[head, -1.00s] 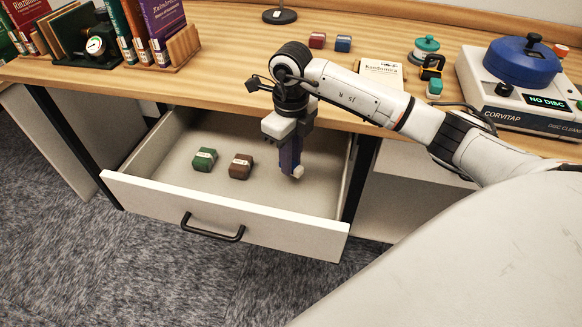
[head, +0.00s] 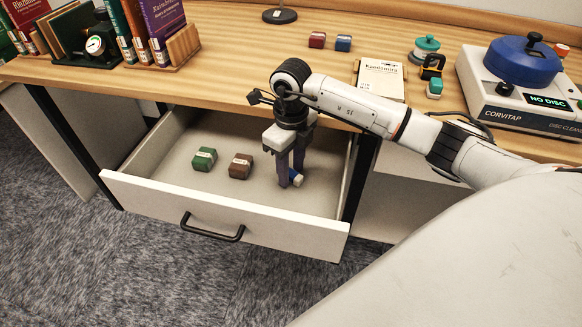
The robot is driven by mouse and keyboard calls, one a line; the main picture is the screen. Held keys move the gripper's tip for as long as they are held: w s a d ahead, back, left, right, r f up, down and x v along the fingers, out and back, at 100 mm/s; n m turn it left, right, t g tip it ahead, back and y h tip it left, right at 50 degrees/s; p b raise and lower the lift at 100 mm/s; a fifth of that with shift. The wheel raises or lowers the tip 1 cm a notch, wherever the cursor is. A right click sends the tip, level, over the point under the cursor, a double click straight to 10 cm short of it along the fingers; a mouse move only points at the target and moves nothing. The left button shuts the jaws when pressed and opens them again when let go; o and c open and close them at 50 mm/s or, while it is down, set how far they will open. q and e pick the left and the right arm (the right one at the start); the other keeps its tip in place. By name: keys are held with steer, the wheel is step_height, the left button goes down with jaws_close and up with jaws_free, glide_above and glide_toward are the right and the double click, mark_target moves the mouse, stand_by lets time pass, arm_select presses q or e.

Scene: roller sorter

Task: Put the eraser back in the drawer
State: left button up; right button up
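The drawer (head: 222,213) under the desk is pulled open. A small block with a pale end and a blue part, which looks like the eraser (head: 297,178), lies on the drawer floor at the right side. My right gripper (head: 290,172) points down into the drawer, its two fingers apart, right at the eraser. The fingers hide part of the eraser, and I cannot tell whether they touch it. My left gripper is not in view.
A green block (head: 204,159) and a brown block (head: 240,166) lie in the drawer left of my gripper. The desk top (head: 225,62) holds red and blue blocks, a book (head: 381,79), books in a rack and a disc cleaner (head: 522,100).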

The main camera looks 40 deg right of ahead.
mark_target(291, 173)
step_height(291, 173, up, 12)
steer(key=shift+r, duration=0.2)
stand_by(1.0)
stand_by(0.4)
